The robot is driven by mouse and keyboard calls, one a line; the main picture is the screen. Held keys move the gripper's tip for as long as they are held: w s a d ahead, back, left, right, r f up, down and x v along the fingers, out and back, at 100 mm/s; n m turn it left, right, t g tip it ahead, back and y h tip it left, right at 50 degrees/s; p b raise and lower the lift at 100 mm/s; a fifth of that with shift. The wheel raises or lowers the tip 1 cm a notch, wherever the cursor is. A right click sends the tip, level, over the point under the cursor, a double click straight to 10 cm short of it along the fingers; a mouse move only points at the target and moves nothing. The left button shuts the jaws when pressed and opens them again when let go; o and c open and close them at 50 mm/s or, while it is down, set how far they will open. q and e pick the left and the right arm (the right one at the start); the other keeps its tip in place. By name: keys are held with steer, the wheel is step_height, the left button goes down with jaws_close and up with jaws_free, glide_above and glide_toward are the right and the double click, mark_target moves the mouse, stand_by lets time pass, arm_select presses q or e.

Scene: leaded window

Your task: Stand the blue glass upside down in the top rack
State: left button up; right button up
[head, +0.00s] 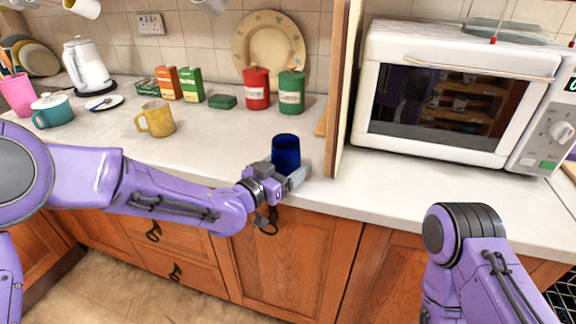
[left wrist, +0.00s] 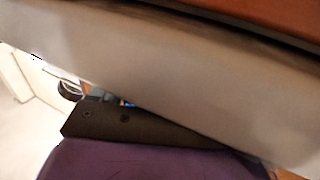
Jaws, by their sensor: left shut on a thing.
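The blue glass (head: 286,150) is dark blue and looks upright with its rim up, at the front edge of the counter. My left gripper (head: 289,177) is shut on it low down, and the fingers hide its base. I cannot tell whether the glass touches the counter. In the left wrist view, only a sliver of blue shows behind a dark part of my gripper. My right arm is at the lower right, and its gripper is out of view. I cannot make out the top rack in either view.
A wooden panel (head: 343,90) stands just right of the glass, with the white microwave (head: 445,95) beyond it. A yellow mug (head: 156,119), a red canister (head: 257,90) and a green canister (head: 291,93) stand behind. The counter front right of the panel is clear.

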arm_select(q)
steer(key=shift+s+f, duration=0.1)
steer(key=shift+f, duration=0.25)
